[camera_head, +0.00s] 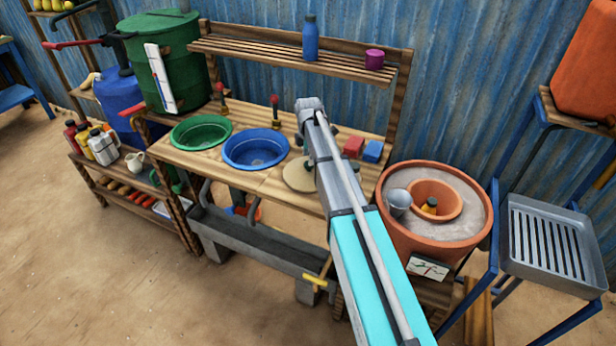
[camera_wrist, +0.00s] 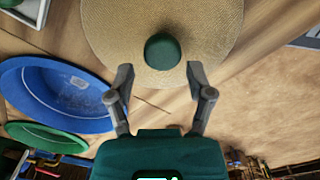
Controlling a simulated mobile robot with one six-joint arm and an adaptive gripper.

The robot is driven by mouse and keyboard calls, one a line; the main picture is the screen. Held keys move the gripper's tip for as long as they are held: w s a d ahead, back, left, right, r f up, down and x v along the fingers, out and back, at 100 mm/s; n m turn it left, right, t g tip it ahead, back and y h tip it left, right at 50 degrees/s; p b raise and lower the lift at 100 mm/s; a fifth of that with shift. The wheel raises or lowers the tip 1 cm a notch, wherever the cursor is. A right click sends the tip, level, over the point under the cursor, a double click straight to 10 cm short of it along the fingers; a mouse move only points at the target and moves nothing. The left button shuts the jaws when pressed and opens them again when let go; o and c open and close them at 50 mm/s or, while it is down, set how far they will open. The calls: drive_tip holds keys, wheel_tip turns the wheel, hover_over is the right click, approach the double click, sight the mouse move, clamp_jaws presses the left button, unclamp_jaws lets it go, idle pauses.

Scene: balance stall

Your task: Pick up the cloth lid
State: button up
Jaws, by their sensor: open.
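The cloth lid (camera_wrist: 205,45) is a round, tan, woven-looking disc with a dark green knob (camera_wrist: 163,52) at its middle. In the head view the lid (camera_head: 294,178) lies on the wooden counter, right of the blue basin, and my arm hides part of it. My gripper (camera_wrist: 160,78) is open in the wrist view. Its two fingers point towards the lid, one on each side of the knob and a little short of it. Nothing is between the fingers. In the head view the fingers are largely hidden by my arm.
A blue basin (camera_head: 232,151) and a green basin (camera_head: 201,121) are set in the wooden counter (camera_head: 225,177) left of the lid. A red block (camera_head: 353,146) and a blue block (camera_head: 373,151) lie behind. A large clay pot (camera_head: 428,236) stands to the right.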

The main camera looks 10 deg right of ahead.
sight(309, 167)
drive_tip(key=shift+f, duration=0.1)
idle(0.3)
drive_tip(key=shift+d+f+b, duration=0.1)
drive_tip(key=shift+f+b, duration=2.4)
drive_tip(key=shift+b, duration=0.1)
drive_tip(key=shift+c, duration=0.2)
clamp_jaws()
drive_tip(key=shift+r, duration=0.1)
wheel_tip(309, 167, up, 10)
drive_tip(key=p, duration=1)
